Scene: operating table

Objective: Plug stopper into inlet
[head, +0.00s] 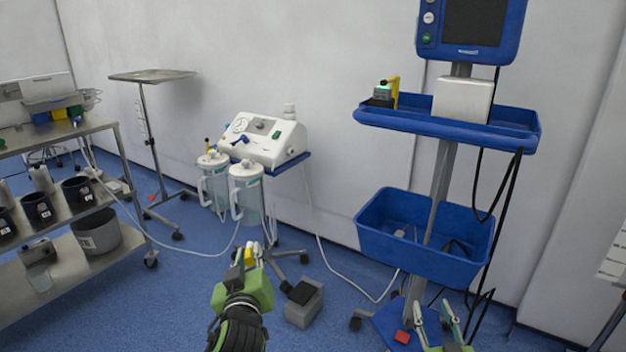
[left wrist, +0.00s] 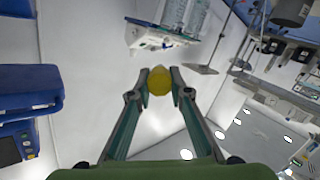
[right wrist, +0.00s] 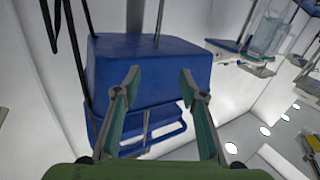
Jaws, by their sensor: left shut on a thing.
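My left gripper (head: 250,255) is shut on a small yellow stopper (head: 249,256) in front of the suction unit. In the left wrist view the stopper (left wrist: 159,82) sits between the two fingertips. Two clear canisters with white lids, a left one (head: 215,188) and a right one (head: 247,200), hang at the front of the white suction unit (head: 265,140). A small yellow piece shows above the left canister's lid. I cannot make out which opening is the inlet. My right gripper (head: 434,316) is open and empty at the lower right; its spread fingers show in the right wrist view (right wrist: 160,82).
A blue-shelved monitor stand (head: 440,125) with a blue bin (head: 425,240) stands on the right, near my right gripper. A metal cart (head: 100,127) with dark pots is on the left. A grey box (head: 304,304) and a trailing white tube lie on the floor.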

